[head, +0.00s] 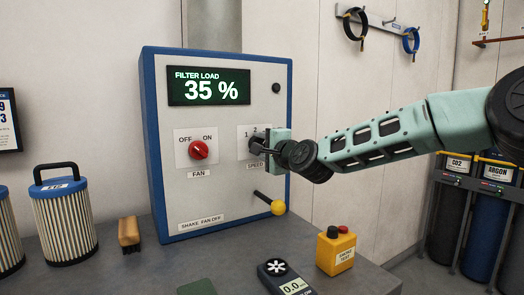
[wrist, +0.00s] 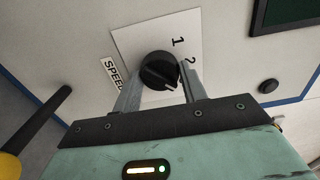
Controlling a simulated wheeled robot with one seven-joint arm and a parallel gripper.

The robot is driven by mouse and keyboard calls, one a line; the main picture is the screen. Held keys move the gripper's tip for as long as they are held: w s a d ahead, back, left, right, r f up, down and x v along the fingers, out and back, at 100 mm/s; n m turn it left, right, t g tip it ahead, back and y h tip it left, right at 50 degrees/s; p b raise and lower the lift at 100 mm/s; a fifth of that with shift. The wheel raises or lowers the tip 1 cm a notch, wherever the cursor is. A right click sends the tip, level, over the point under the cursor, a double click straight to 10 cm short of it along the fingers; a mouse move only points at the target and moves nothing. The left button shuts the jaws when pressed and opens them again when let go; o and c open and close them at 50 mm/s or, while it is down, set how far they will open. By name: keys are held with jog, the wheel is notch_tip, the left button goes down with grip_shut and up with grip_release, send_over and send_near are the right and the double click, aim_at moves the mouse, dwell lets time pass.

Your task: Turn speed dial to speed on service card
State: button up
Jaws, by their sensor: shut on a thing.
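The speed dial (wrist: 158,70) is a round black knob on a white plate (wrist: 135,40) marked 1, 2 and SPEED in the wrist view. A pale pointer mark on it faces the lower right there, past the 2, near one finger. My gripper (wrist: 158,88) has its two grey fingers on opposite sides of the knob, shut on it. In the head view my gripper (head: 274,145) reaches in from the right and hides most of the dial and the right part of its plate (head: 243,146).
The blue-framed panel (head: 218,210) has a FILTER LOAD 35 % display (head: 209,87), a red fan knob (head: 198,150) and a yellow-tipped lever (head: 277,207) below my gripper. A brush (head: 129,233), filters (head: 65,215), meter (head: 285,280) and yellow button box (head: 335,252) stand on the bench.

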dwell(0.4)
jog(key=o, duration=1)
jog(key=b+v, duration=0.2)
jog(key=v, duration=1.5)
jog(key=shift+s+d, duration=0.15)
